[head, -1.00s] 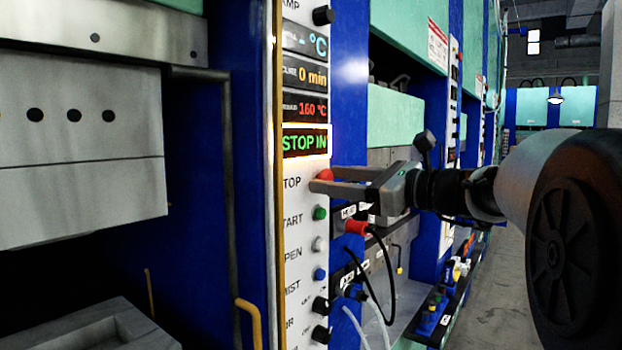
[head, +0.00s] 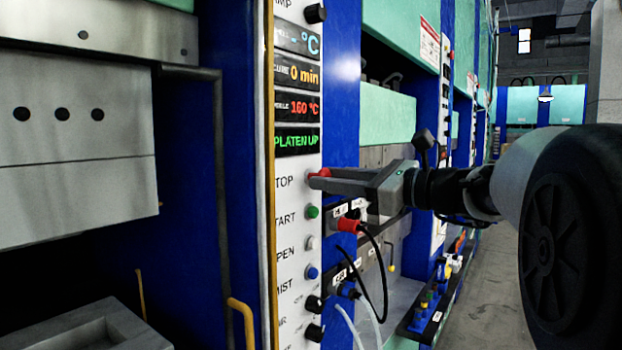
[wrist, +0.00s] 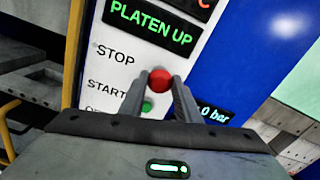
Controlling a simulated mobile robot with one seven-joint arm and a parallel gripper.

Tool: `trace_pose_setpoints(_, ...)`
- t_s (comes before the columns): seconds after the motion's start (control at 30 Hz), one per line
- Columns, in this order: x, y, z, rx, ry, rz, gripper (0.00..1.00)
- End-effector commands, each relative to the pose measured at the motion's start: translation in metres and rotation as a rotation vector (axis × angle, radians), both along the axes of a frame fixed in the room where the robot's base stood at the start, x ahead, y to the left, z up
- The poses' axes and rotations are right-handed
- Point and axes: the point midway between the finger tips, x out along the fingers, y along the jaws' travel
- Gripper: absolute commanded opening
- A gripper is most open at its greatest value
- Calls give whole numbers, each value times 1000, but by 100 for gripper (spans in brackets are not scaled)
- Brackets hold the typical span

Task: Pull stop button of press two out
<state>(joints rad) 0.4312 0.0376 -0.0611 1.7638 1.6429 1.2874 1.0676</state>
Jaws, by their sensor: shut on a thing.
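The red stop button (head: 319,174) sits on the white control panel (head: 290,230) beside the printed word STOP. It also shows in the wrist view (wrist: 160,79), between the tips of my two fingers. My gripper (head: 324,182) is level with the button and shut on it. In the wrist view my gripper (wrist: 159,90) has one finger on each side of the red cap. The panel display (head: 296,141) reads PLATEN UP in green; it is also readable in the wrist view (wrist: 152,25).
Below the stop button are a green start button (head: 312,212), a white button (head: 311,243), a blue button (head: 313,272) and black knobs. A red connector (head: 348,224) with a black cable hangs right of the panel. A yellow handle (head: 241,315) stands at lower left.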

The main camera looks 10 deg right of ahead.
Motion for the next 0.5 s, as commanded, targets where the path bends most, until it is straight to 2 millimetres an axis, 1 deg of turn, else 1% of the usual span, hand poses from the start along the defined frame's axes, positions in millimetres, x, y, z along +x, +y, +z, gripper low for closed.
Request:
trace_pose_setpoints(0.17,-1,-2,-1,-2,2,-2,0)
trace_pose_setpoints(0.2,-1,-2,-1,-2,2,-2,34)
trace_pose_setpoints(0.3,-1,-2,-1,-2,2,-2,49)
trace_pose_setpoints(0.5,0,-1,-1,0,2,-1,49)
